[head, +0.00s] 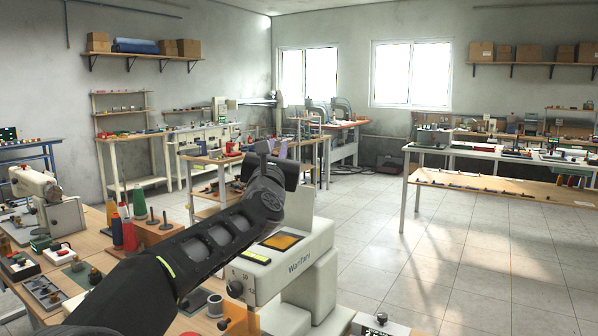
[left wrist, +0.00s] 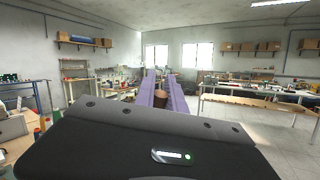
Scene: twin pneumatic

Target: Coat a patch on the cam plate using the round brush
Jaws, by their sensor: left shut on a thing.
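My left arm reaches up from the lower left in the head view. Its gripper (head: 283,151) is raised above the sewing machine, its purple fingers partly hidden by the wrist. In the left wrist view, the two purple fingers (left wrist: 163,76) point away from the camera. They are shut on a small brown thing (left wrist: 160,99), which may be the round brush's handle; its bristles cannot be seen. I cannot pick out the cam plate in either view. My right gripper is not in view.
A cream sewing machine (head: 290,258) stands under my left arm. Another machine (head: 48,205), thread cones (head: 129,236) and small parts crowd the left bench. A long table (head: 500,186) stands at the right. The tiled floor (head: 475,265) between is clear.

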